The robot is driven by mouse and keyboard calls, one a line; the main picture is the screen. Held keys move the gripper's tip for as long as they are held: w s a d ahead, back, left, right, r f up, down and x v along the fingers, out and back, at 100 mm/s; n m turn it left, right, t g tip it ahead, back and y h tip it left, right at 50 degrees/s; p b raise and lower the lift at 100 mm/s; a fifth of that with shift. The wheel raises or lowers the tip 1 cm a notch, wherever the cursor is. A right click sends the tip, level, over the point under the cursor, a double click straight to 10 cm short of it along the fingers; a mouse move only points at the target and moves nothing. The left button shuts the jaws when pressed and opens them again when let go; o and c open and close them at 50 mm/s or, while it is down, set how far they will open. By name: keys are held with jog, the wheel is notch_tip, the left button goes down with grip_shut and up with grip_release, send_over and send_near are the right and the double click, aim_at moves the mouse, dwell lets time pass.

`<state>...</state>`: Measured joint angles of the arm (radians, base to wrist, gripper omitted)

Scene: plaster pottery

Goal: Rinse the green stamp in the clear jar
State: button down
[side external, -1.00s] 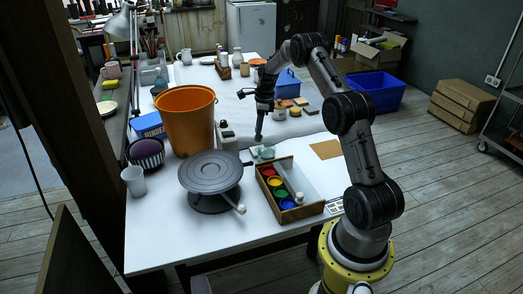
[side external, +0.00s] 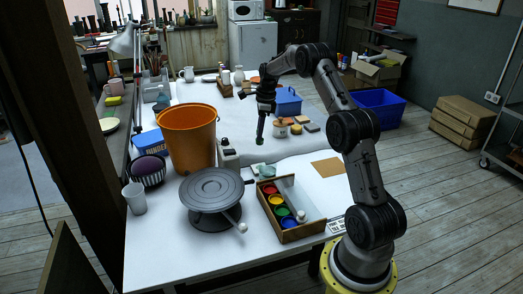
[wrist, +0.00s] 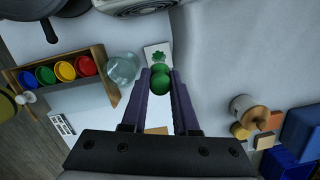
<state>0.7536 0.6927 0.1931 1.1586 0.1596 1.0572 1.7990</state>
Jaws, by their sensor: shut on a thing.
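My gripper (wrist: 160,85) is shut on the green stamp (wrist: 160,80), whose rounded green end shows between the dark fingertips in the wrist view. In the side view my gripper (side external: 261,128) points down with the stamp (side external: 260,140) at its tip, raised above the table. The clear jar (wrist: 122,68) stands to the left of the stamp in the wrist view; in the side view it (side external: 266,171) is small, behind the paint box. A white card (wrist: 157,52) with a green print lies beyond the stamp.
A wooden box (side external: 290,234) of coloured paint pots and a grey turntable (side external: 211,187) stand at the front. The orange bucket (side external: 188,140) is to the left. A blue basket (side external: 288,104) and small blocks (side external: 305,122) lie behind. A brown sheet (side external: 327,167) lies flat to the right.

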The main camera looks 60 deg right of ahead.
jog(key=r, duration=0.4)
jog(key=shift+s+a, duration=0.25)
jog(key=shift+s, duration=0.05)
send_over(269, 163)
jog(key=s+a, duration=0.1)
jog(key=a, duration=0.2)
jog(key=shift+w+d+f, duration=0.1)
jog(key=shift+d+f, duration=0.05)
jog(key=shift+f, duration=6.35)
jog(key=shift+d, duration=0.1)
